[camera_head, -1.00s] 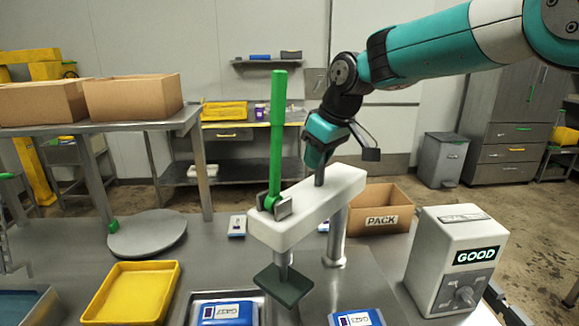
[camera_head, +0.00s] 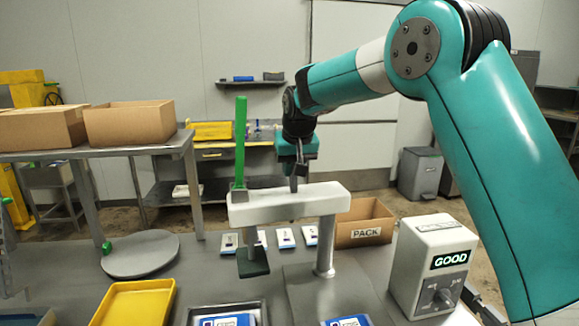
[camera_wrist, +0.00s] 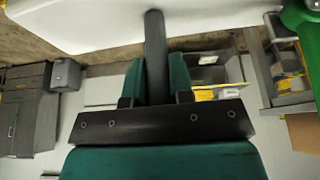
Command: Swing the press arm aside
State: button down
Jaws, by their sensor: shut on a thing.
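The press arm (camera_head: 275,206) is a white horizontal beam on a grey post (camera_head: 326,248). A tall green lever (camera_head: 240,145) stands at its left end, with a dark green press pad (camera_head: 252,262) hanging below. A short dark peg (camera_head: 293,184) stands up from the beam. My gripper (camera_head: 296,165) is above the beam, shut on this peg. In the wrist view the peg (camera_wrist: 155,45) runs between the fingers, and the white beam (camera_wrist: 75,25) shows beyond. The beam lies nearly straight across the picture, pointing left from its post. The fingertips are partly hidden in the head view.
Blue-and-white packs (camera_head: 284,238) lie behind the press arm, and two more lie in front. A PACK carton (camera_head: 365,226) and a GOOD control box (camera_head: 434,265) stand right. A yellow tray (camera_head: 135,303) and round grey plate (camera_head: 140,254) are left.

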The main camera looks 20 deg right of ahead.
jog(key=shift+w+r, duration=0.1)
dwell(0.3)
jog(key=c, duration=1)
grip_release()
jog(key=d+b+v, duration=0.1)
jog(key=v, duration=1.6)
jog(key=shift+a, duration=0.4)
jog(key=shift+s, duration=0.2)
jog(key=s+a+f+n+g+y, duration=0.1)
jog(key=s+a+f+n, duration=0.1)
jog(key=s+f, duration=0.4)
jog(key=s+a+f+n+g+y, duration=0.2)
jog(key=s+a+f, duration=0.3)
jog(key=s, duration=1.1)
jog(key=s+a+f+n+g+y, duration=0.1)
jog(key=s+a+f+n, duration=0.2)
jog(key=s+f, duration=0.5)
jog(key=s+n, duration=0.1)
jog(key=s, duration=0.3)
jog(key=shift+a+y, duration=0.2)
jog(key=shift+y, duration=0.2)
